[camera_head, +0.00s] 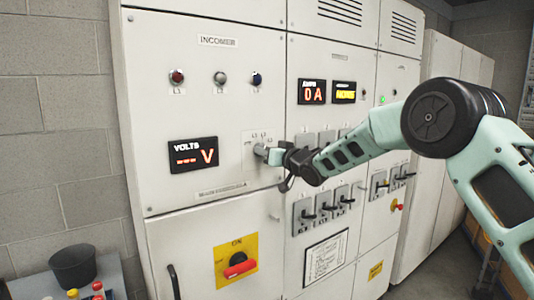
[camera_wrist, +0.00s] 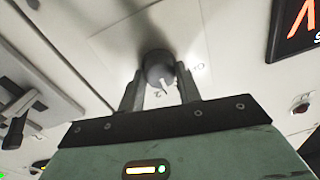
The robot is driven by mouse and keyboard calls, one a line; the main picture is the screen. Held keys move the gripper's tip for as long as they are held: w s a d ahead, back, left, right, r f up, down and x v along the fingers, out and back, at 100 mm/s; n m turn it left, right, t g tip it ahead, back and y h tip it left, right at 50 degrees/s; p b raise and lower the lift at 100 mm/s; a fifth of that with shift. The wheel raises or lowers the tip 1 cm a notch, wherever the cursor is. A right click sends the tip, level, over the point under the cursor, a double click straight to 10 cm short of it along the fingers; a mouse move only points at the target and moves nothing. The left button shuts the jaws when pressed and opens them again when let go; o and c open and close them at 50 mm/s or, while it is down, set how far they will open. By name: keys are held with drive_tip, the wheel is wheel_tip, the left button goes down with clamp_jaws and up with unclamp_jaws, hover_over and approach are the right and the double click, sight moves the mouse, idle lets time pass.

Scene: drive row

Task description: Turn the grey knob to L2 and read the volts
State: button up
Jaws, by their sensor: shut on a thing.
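The grey knob (camera_wrist: 159,70) sits on a plate on the INCOMER panel (camera_head: 217,70). In the wrist view it stands between the two fingers of my gripper (camera_wrist: 160,88), which is shut on it. A pale pointer mark shows on the knob's face. In the head view my gripper (camera_head: 268,155) reaches the knob from the right and hides most of it. The labels on the knob plate (camera_head: 252,148) are too small to read surely. The volts display (camera_head: 193,154) left of the knob shows red dashes and a V, no number.
Red, clear and blue lamps sit above the display. A red switch (camera_head: 239,265) on a yellow ON plate is below. Several grey levers (camera_head: 325,205) and an amps display (camera_head: 312,92) reading 0 A are right. A black bucket (camera_head: 73,264) stands at lower left.

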drive_tip(key=shift+m, duration=1.9)
drive_tip(key=shift+b, duration=0.3)
drive_tip(key=o, duration=1)
drive_tip(key=shift+c, duration=0.2)
drive_tip(key=b+v, duration=0.6)
drive_tip(key=v, duration=1.1)
drive_tip(key=shift+s+f+b, duration=0.25)
drive_tip(key=shift+f+b, duration=0.05)
drive_tip(key=shift+b, duration=0.05)
